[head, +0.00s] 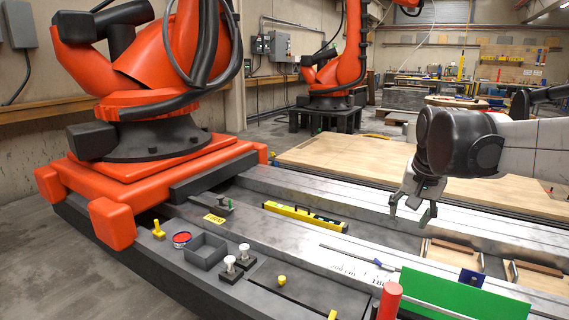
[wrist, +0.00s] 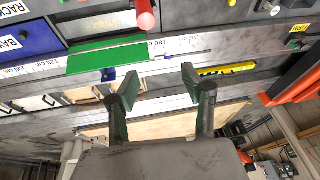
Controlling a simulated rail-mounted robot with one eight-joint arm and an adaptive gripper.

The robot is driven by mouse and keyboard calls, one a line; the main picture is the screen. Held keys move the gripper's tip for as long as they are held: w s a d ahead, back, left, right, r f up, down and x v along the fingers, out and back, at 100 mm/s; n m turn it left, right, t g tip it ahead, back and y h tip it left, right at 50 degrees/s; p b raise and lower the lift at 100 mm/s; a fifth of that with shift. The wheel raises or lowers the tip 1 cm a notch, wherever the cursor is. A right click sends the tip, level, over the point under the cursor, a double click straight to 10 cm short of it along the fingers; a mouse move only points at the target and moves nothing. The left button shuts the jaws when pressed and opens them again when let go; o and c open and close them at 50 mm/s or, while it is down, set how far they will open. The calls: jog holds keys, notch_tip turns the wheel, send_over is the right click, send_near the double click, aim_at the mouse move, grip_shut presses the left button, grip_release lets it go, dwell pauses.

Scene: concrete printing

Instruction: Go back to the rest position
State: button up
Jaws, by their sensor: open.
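My gripper (head: 411,208) hangs from my arm at the right of the head view, above the metal rail bed (head: 360,217). Its two fingers are apart with nothing between them. In the wrist view my gripper (wrist: 160,88) shows two dark fingers with green inner pads, spread wide and empty. No marker for a rest position shows in either view.
A green plate (head: 460,295) and a red cylinder (head: 389,301) lie front right. A yellow level (head: 305,215) lies on the bed. A grey open box (head: 205,250) and white-topped pegs (head: 230,264) stand front left. An orange robot (head: 165,70) stands left. A wooden board (head: 340,165) lies behind.

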jog(key=s+a+f+n+t, duration=0.1)
jog(key=s+a+f+n, duration=0.15)
jog(key=s, duration=0.55)
jog(key=s+a+f+n+t, duration=0.1)
jog(key=s+a+f, duration=0.2)
jog(key=s, duration=0.4)
jog(key=s+a+f+n+t, duration=0.1)
jog(key=s+a+f+n, duration=0.15)
jog(key=s, duration=0.55)
notch_tip(320, 180, up, 16)
jog(key=p, duration=1.7)
jog(key=shift+w+a+r+m+y, duration=0.2)
jog(key=shift+a+m+y, duration=0.1)
jog(key=shift+m, duration=0.1)
jog(key=shift+c, duration=0.5)
